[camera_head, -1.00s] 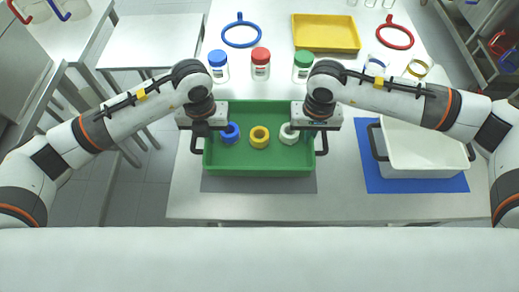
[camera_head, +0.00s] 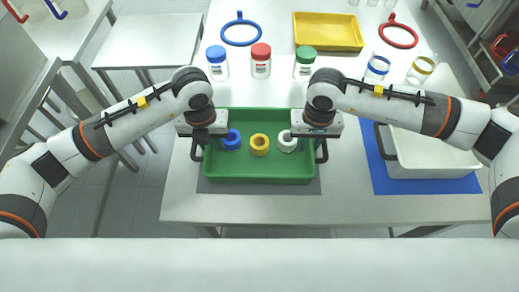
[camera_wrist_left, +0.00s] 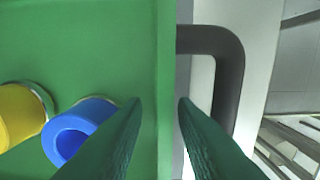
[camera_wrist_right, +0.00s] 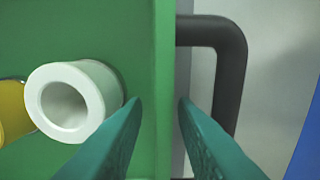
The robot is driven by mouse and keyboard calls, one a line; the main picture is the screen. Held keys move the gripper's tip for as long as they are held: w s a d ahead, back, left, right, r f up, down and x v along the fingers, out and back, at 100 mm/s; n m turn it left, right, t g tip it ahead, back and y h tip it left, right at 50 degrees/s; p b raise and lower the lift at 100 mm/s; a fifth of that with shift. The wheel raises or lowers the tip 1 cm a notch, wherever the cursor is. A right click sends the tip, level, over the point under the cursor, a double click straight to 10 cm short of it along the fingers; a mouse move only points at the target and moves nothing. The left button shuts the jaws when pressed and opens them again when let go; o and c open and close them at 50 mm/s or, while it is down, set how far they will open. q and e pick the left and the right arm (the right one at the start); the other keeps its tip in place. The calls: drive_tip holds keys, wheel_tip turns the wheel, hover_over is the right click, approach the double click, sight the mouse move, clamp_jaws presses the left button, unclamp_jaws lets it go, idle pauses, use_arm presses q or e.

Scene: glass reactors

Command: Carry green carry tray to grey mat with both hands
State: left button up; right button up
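The green carry tray (camera_head: 259,175) lies over the grey mat (camera_head: 260,188), with a mat strip showing at its front; full contact beneath is hidden. It contains a blue ring-shaped piece (camera_head: 231,140), a yellow one (camera_head: 260,144) and a white one (camera_head: 287,141). My left gripper (camera_wrist_left: 160,100) straddles the tray's left wall, one finger inside and one between wall and dark handle (camera_wrist_left: 230,70). My right gripper (camera_wrist_right: 160,100) straddles the right wall likewise, beside its handle (camera_wrist_right: 230,70). Both wrist views show gaps between fingers and wall, so both look open.
A white tray (camera_head: 440,173) stands on a blue mat (camera_head: 382,180) at right, near my right arm. Blue-, red- and green-capped jars (camera_head: 261,62) stand behind the green tray. A yellow tray (camera_head: 329,33) and a blue ring (camera_head: 241,31) lie farther back.

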drive_tip(key=shift+r, duration=0.1)
use_arm(q)
wheel_tip(320, 180, up, 12)
use_arm(e)
wheel_tip(320, 180, up, 12)
idle(0.8)
idle(0.4)
